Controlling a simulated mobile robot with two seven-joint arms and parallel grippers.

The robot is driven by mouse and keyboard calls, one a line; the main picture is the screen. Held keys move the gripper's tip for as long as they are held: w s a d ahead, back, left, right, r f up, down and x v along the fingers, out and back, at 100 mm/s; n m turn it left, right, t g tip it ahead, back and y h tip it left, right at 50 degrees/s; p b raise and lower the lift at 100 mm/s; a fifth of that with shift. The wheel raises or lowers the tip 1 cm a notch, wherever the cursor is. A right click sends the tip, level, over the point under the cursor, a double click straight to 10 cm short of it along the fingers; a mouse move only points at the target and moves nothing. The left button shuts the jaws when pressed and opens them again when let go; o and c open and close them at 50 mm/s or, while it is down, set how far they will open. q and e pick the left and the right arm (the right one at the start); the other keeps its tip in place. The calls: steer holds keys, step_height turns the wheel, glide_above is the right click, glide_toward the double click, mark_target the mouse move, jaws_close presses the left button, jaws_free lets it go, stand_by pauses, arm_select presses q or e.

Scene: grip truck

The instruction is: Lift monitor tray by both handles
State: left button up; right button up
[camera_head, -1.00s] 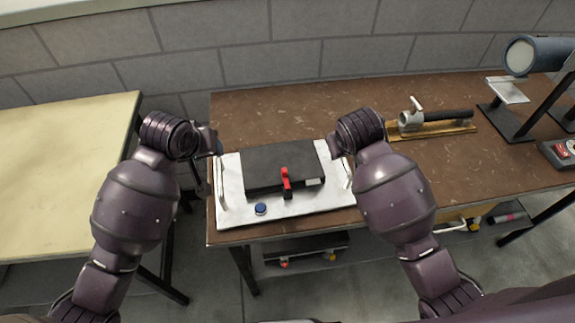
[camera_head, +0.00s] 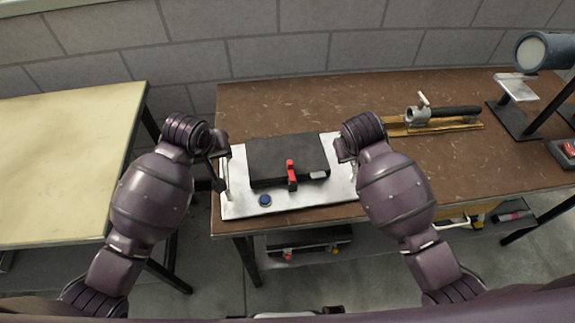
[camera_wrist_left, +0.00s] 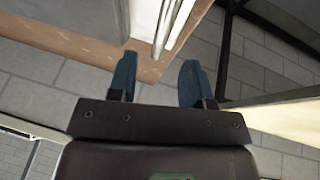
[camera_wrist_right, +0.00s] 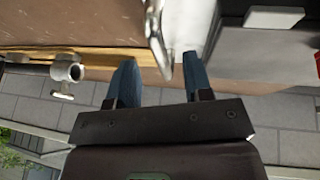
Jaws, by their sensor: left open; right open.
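The monitor tray (camera_head: 238,207) is a flat white plate on the brown workbench. A black slab-like monitor (camera_head: 284,152) lies on it, with a red clamp (camera_head: 291,176) and a blue knob (camera_head: 265,200). The tray has a left handle (camera_wrist_left: 166,28) and a right handle (camera_wrist_right: 156,38) at its two sides. My left gripper (camera_wrist_left: 157,70) is open, its blue fingers on either side of the left handle's line. My right gripper (camera_wrist_right: 160,72) is open, with the right handle's end between its fingers. I cannot tell whether any finger touches. In the head view, my wrists partly cover the handles.
The workbench (camera_head: 270,108) has free room behind the tray. A metal clamp-like tool on a wooden base (camera_head: 440,128) and a blue-grey cylinder on a stand (camera_head: 545,50) are to the right. A pale yellow table (camera_head: 65,165) stands left, across a gap.

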mark_target(225, 159)
arm_select(q)
steer(key=shift+x, duration=2.95)
arm_select(e)
steer(key=shift+x, duration=2.95)
arm_select(q)
jaws_close()
arm_select(e)
jaws_close()
arm_select(q)
steer(key=shift+r, duration=0.1)
arm_select(e)
steer(key=shift+r, duration=0.1)
